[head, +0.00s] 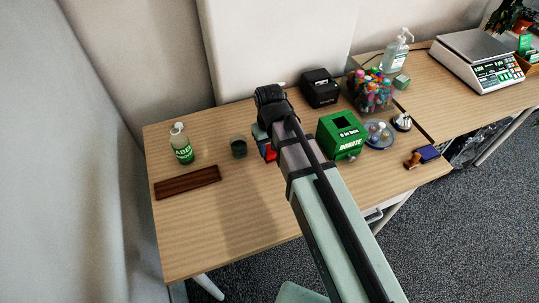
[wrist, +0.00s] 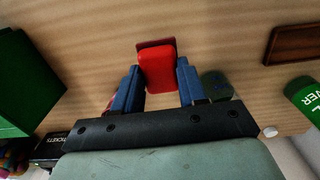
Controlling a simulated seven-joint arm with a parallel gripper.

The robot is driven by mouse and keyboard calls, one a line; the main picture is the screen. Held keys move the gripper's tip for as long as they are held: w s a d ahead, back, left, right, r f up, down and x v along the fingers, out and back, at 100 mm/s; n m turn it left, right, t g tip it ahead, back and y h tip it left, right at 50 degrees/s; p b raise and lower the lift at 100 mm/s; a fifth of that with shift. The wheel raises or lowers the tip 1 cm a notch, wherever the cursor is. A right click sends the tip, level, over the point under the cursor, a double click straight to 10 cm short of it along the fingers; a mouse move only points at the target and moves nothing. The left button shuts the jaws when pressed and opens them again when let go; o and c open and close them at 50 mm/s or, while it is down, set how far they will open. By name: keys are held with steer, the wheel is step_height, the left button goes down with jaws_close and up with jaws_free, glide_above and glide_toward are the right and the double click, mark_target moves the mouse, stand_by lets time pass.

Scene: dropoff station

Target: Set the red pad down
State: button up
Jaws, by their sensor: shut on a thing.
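The red pad (wrist: 157,68) is between the two blue fingers of my gripper (wrist: 159,80) in the wrist view. A darker red edge shows just beyond it. My gripper is shut on the pad. In the head view the red pad (head: 270,152) shows only in part, beside the blue fingers, with my arm hiding the rest. It is over the wooden table (head: 225,215), between the dark cup (head: 238,147) and the green donation box (head: 341,135). I cannot tell whether it touches the table.
A green-labelled bottle (head: 181,144) and a dark brown wooden tray (head: 187,182) are on the left. A black printer (head: 320,88), a jar of colourful pieces (head: 369,92), a dish (head: 380,135), a stamp (head: 412,161) and a blue pad (head: 428,153) are on the right. The front left tabletop is clear.

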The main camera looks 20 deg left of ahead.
mark_target(269, 156)
steer(key=shift+f, duration=2.1)
steer(key=o, duration=1)
steer(key=shift+f, duration=0.1)
steer(key=shift+r, duration=6.15)
